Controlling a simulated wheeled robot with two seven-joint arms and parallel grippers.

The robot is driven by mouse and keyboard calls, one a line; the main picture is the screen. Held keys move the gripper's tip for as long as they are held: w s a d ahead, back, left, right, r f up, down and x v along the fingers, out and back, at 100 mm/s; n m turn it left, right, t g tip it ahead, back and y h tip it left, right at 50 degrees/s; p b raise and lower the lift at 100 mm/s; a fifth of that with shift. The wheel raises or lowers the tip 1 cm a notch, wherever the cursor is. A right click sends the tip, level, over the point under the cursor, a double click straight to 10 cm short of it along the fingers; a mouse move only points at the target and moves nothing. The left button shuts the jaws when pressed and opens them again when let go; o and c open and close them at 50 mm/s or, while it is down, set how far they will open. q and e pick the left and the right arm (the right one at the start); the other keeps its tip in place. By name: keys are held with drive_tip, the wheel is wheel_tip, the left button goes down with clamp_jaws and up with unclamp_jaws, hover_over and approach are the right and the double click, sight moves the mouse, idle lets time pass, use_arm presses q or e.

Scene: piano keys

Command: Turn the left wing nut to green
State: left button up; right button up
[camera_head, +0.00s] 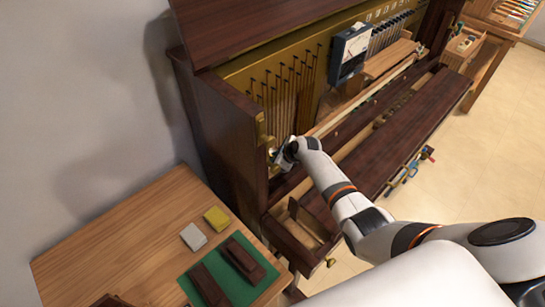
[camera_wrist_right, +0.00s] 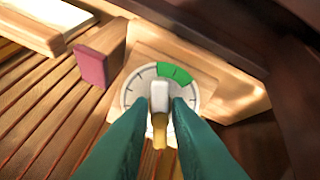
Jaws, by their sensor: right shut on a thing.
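The left wing nut (camera_wrist_right: 159,95) is a pale grey wing with a brass part (camera_wrist_right: 159,136) below it, in front of a round white dial (camera_wrist_right: 131,92) in the right wrist view. The dial has tick marks and a green sector (camera_wrist_right: 177,74) from its top to its upper right. The nut stands upright in the picture, its upper end near the green sector's left edge. My right gripper (camera_wrist_right: 160,105) has its teal fingers shut on the nut, one on each side. In the head view my right gripper (camera_head: 284,155) is at the piano's left end and hides the nut.
The open upright piano (camera_head: 230,130) has a gauge box (camera_head: 350,52) on its frame. A small drawer (camera_head: 300,232) stands open below my right arm. At lower left, a wooden table (camera_head: 120,240) holds a green mat (camera_head: 247,285) with dark blocks, a yellow block (camera_head: 217,218) and a grey block (camera_head: 193,237).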

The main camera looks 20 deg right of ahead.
drive_tip(key=shift+a+r+m+p, duration=0.1)
drive_tip(key=shift+m+p, duration=0.5)
drive_tip(key=shift+m, duration=0.2)
drive_tip(key=shift+f+m, duration=0.2)
drive_tip(key=shift+m, duration=0.1)
drive_tip(key=shift+r+m+p, duration=0.2)
drive_tip(key=shift+m+p, duration=0.4)
drive_tip(key=shift+p, duration=0.05)
drive_tip(key=shift+m+p, duration=0.35)
drive_tip(key=shift+m, duration=0.35)
drive_tip(key=o, duration=0.9)
drive_tip(key=shift+f, duration=0.15)
